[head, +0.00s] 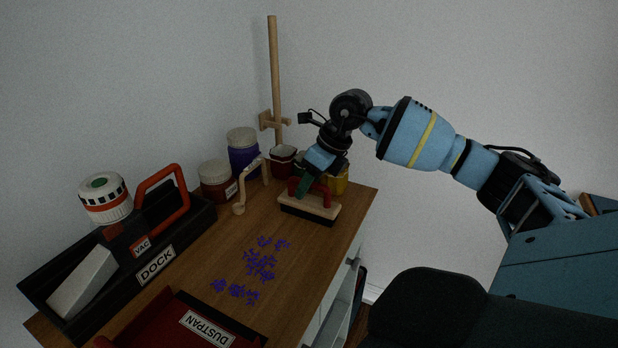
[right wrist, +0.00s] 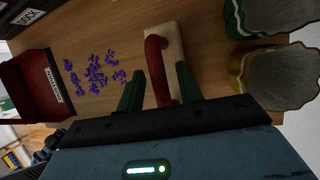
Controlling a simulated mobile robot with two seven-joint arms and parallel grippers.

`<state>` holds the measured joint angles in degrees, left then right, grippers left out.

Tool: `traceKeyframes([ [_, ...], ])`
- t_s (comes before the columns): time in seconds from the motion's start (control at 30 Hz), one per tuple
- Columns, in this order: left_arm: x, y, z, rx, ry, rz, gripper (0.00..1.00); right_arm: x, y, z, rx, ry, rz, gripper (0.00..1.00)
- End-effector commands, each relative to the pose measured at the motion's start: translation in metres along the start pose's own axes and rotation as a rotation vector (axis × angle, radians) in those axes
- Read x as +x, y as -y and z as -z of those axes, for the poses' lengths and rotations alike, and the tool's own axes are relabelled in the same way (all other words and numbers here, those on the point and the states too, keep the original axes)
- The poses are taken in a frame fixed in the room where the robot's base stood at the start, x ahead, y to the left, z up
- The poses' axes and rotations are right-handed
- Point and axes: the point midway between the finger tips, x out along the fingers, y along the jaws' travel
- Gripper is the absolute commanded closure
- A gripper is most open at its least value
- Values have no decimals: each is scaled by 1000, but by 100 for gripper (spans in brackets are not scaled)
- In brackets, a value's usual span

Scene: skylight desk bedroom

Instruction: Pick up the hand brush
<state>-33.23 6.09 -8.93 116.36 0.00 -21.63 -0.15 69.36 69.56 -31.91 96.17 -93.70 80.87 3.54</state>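The hand brush (head: 318,208) lies on the wooden desk, with a pale wooden block, dark bristles underneath and a red arched handle. My right gripper (head: 312,187) is over it, pointing down at the handle. In the right wrist view, the green fingers of the right gripper (right wrist: 160,88) stand apart on either side of the red handle of the hand brush (right wrist: 157,66), with a visible gap to it. The fingers hide part of the handle in the head view. My left gripper is in neither view.
Purple bits (head: 260,262) lie scattered on the desk (head: 215,255). A red dustpan (head: 185,325) lies at the front edge. A black dock (head: 200,220) with a vacuum stands left. Jars (head: 216,180), a wooden hook stand (head: 240,208) and a post (head: 274,80) stand behind.

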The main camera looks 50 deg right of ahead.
Motion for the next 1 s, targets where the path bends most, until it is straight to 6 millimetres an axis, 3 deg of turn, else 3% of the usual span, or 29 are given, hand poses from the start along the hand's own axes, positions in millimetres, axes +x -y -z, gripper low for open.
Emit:
traceKeyframes([
  [0.03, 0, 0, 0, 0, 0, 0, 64, 0, 0, 0, 0, 0, 0, 71],
  [0.27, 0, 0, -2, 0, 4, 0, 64, 0, 0, 0, 0, 0, 0, 100],
  [0.77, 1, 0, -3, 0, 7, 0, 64, -3, 0, -2, 0, 2, 0, 100],
  [1.0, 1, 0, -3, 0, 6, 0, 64, -22, -5, -10, -1, 5, -1, 100],
])
